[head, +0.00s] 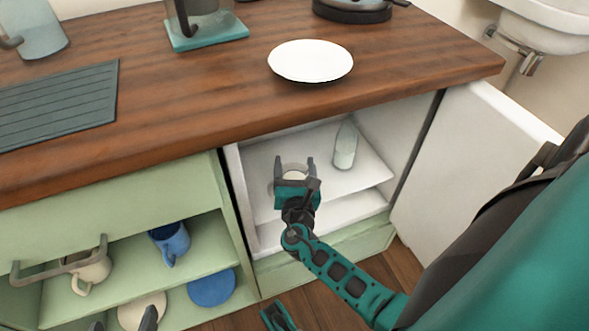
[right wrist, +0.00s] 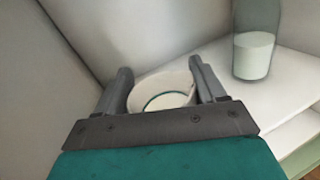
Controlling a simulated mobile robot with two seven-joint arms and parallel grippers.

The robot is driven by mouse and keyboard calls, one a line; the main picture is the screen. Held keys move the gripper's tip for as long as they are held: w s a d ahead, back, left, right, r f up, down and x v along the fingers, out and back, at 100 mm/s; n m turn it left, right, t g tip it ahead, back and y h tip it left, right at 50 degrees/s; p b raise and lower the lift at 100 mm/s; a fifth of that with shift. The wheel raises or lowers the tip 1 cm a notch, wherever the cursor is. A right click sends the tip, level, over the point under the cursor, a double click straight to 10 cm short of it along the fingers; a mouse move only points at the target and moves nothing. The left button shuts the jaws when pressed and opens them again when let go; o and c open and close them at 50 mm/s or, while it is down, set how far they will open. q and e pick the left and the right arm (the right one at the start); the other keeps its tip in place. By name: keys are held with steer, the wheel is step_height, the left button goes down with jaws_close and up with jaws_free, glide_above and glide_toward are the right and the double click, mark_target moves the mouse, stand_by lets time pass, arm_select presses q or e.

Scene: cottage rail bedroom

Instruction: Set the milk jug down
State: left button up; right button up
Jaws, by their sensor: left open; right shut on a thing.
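The milk jug (right wrist: 165,98) is a pale round vessel with white milk inside. In the right wrist view it sits between the two fingers of my right gripper (right wrist: 160,76), which is shut on it. In the head view the jug (head: 293,169) shows between the fingers of my right gripper (head: 295,164), inside the open white cabinet. The gripper hides most of the jug's body, so I cannot tell whether its base touches the shelf (head: 262,155). My left gripper (head: 122,322) is open at the bottom edge of the head view, only its finger ends showing.
A glass bottle (head: 345,145) partly filled with milk stands on the shelf, right of the jug. The white door (head: 470,165) is open to the right. A white plate (head: 310,60) lies on the wooden counter above. Mugs, including a blue one (head: 171,240), stand in the green cupboard.

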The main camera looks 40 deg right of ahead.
arm_select(q)
steer(key=shift+w+d+r, duration=0.1)
steer(key=shift+w+r, duration=0.15)
steer(key=shift+r, duration=0.1)
arm_select(e)
steer(key=shift+f, duration=0.1)
steer(key=o, duration=1.2)
steer(key=shift+f, duration=0.15)
steer(key=o, duration=0.5)
steer(key=shift+r, duration=0.2)
